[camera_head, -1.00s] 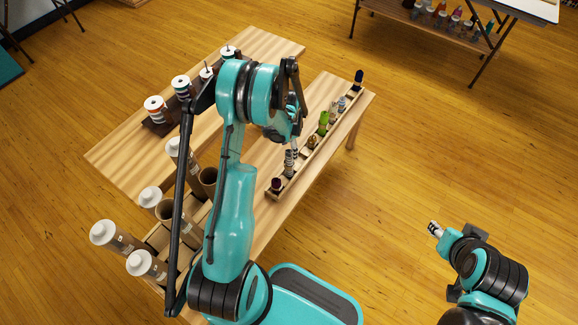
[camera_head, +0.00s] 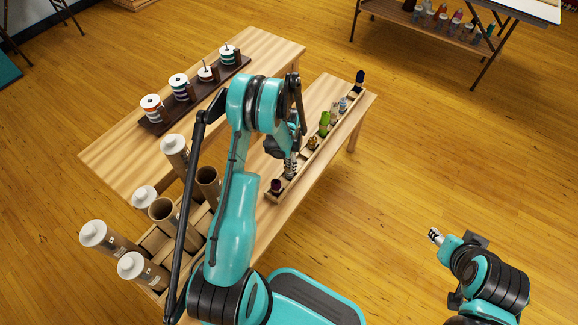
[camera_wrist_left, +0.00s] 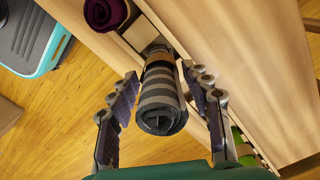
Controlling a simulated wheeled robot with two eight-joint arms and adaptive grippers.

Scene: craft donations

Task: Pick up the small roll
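A small grey roll with lighter stripes and a brown band (camera_wrist_left: 160,95) stands in the narrow wooden rack (camera_head: 325,142), its free end toward the left wrist camera. My left gripper (camera_wrist_left: 165,118) is open, with one finger on each side of this roll and gaps between fingers and roll. In the head view the left gripper (camera_head: 290,168) is low over the near part of the rack and hides most of the roll. My right gripper (camera_head: 434,236) is at the lower right over the floor, away from the tables; its finger opening is too small to judge.
A dark purple roll (camera_head: 276,186) is beside the striped one at the rack's near end. A green roll (camera_head: 324,122) and others stand farther along. Tall cardboard tubes (camera_head: 206,183) crowd the left, beside my left arm. Spools (camera_head: 179,86) stand on the far table.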

